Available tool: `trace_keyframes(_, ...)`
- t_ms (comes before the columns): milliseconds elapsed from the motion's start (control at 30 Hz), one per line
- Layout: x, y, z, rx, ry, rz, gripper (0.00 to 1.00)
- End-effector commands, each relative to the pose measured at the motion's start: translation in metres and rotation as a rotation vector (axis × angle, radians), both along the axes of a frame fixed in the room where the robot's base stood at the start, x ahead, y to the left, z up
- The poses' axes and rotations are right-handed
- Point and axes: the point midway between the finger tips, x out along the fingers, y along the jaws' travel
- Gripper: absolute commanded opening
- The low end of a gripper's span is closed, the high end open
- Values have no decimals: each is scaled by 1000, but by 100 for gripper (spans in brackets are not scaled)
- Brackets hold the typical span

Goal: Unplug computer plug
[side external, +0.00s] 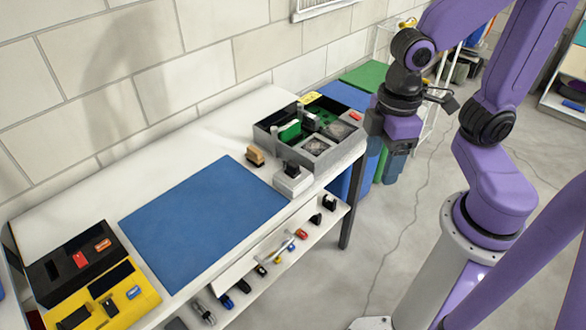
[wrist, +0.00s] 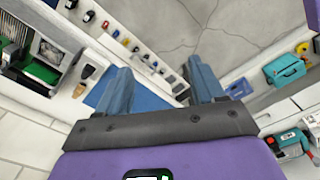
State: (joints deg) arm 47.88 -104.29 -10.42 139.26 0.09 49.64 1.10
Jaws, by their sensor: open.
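An open grey computer case (side external: 268,140) with green boards and dark parts inside stands at the right end of the white table; part of it shows at the upper left of the wrist view (wrist: 62,40). A white block with a black top (side external: 292,178) sits at its front corner, and a tan block with a dark top (side external: 255,156) sits left of it. I cannot tell for sure which piece is the computer plug. My gripper (side external: 398,150) hangs in the air right of the case, beyond the table end. Its fingers (wrist: 162,78) are apart with nothing between them.
A blue mat (side external: 200,220) covers the table's middle. Black and yellow trays (side external: 145,296) with small parts lie at the left end. A lower shelf (side external: 250,268) holds several small items. Blue and green bins (side external: 366,76) stand behind the table's right end, near my gripper.

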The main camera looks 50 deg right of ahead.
Motion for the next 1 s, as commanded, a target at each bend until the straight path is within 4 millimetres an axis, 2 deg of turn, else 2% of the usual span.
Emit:
trace_keyframes(33,13,4,-4,-6,4,-44,68)
trace_keyframes(233,65,16,-18,-8,7,-203,68)
trace_keyframes(467,125,18,-41,-12,11,-385,68)
trace_keyframes(767,200,0,-82,-14,17,-622,68)
trace_keyframes(1000,249,-30,-120,-15,22,-807,68)
